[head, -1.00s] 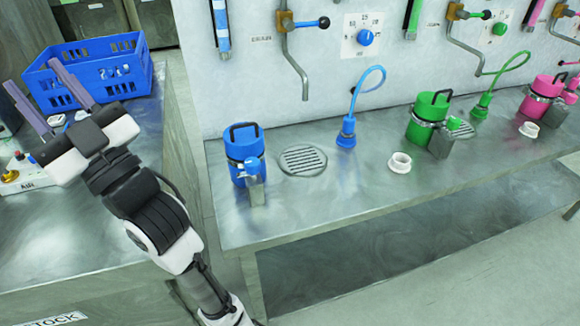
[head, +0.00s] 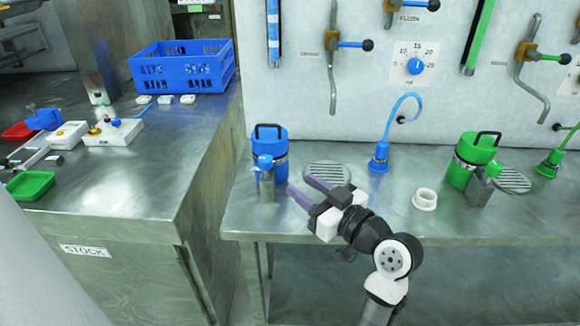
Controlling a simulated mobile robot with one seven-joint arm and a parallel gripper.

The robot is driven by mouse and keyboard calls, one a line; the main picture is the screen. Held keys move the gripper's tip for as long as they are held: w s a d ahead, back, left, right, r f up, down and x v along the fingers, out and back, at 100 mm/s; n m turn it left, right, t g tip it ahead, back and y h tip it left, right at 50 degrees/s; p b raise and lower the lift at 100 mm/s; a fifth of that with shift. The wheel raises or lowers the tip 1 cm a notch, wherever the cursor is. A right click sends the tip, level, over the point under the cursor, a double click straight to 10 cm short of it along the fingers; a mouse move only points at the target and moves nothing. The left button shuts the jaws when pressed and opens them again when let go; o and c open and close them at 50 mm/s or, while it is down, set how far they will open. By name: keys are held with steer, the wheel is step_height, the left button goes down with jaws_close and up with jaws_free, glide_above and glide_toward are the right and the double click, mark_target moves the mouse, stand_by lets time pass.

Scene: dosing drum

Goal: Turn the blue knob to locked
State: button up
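A small blue knob (head: 265,162) sits on a grey metal block (head: 266,187) at the front of the blue drum (head: 276,141). Any lock marking on it is too small to read. Another round blue knob (head: 415,67) sits on a white dial plate with numbers on the wall. My gripper (head: 299,183) is open and empty, its two purple fingers apart. In the picture it is right of and slightly below the drum's knob, pointing left toward it. The fingers do not appear to touch the knob. My gripper covers part of the round drain grate (head: 328,171).
A blue hose fitting (head: 379,158), a white ring (head: 424,200) and a green drum (head: 474,158) stand farther right on the steel bench. Levers and pipes hang on the wall. At left, a stock table holds a blue crate (head: 180,78). A gap separates table and bench.

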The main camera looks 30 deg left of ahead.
mark_target(270, 164)
steer(key=p+x, duration=0.3)
steer(key=x, duration=0.9)
steer(key=shift+a+f+p, duration=0.15)
steer(key=shift+a+p, duration=0.05)
steer(key=shift+p, duration=0.2)
steer(key=shift+w+a+f, duration=0.1)
steer(key=shift+w+a, duration=0.05)
steer(key=shift+a, duration=0.4)
steer(key=c, duration=0.7)
